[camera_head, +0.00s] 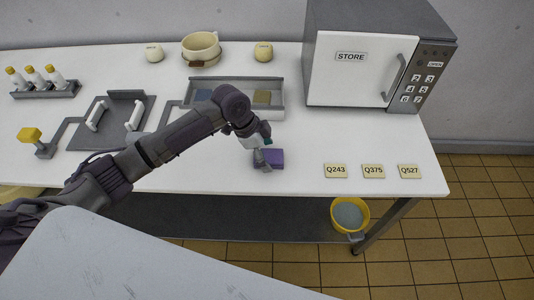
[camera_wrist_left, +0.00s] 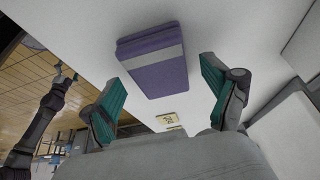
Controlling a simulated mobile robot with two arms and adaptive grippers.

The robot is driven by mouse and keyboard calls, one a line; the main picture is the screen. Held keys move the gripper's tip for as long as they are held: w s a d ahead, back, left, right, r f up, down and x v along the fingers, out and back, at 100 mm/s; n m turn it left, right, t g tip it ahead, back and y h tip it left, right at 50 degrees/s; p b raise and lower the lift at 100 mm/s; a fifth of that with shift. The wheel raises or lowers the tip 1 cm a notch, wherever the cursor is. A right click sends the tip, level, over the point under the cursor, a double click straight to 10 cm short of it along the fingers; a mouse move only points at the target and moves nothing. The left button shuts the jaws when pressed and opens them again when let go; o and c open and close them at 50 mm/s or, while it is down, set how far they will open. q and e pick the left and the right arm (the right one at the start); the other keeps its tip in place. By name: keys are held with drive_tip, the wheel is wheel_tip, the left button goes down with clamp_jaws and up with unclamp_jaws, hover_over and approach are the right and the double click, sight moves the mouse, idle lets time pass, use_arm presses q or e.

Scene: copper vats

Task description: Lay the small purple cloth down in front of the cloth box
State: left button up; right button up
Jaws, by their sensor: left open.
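The small purple cloth (camera_head: 276,158) lies folded on the white table, in front of the cloth box. In the left wrist view the cloth (camera_wrist_left: 158,72) is a flat purple block with a pale band, lying between and beyond the spread fingers. The cloth box (camera_head: 264,113) is a shallow tray behind it, with a blue-grey cloth and a tan cloth inside; my arm hides part of it. My left gripper (camera_head: 263,146) is right at the cloth in the head view. Its teal fingers also show in the left wrist view (camera_wrist_left: 164,108), open and apart from the cloth.
Label plates Q243 (camera_head: 335,171), Q375 (camera_head: 373,171) and Q527 (camera_head: 410,171) lie to the right on the table. A store cabinet (camera_head: 350,75) stands at the back right. A yellow bucket (camera_head: 337,214) sits below the table. The table between cloth and labels is clear.

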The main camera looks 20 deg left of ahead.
use_arm(q)
drive_tip(key=v, duration=1.1)
drive_tip(key=shift+r+b, duration=0.3)
drive_tip(key=shift+a, duration=0.1)
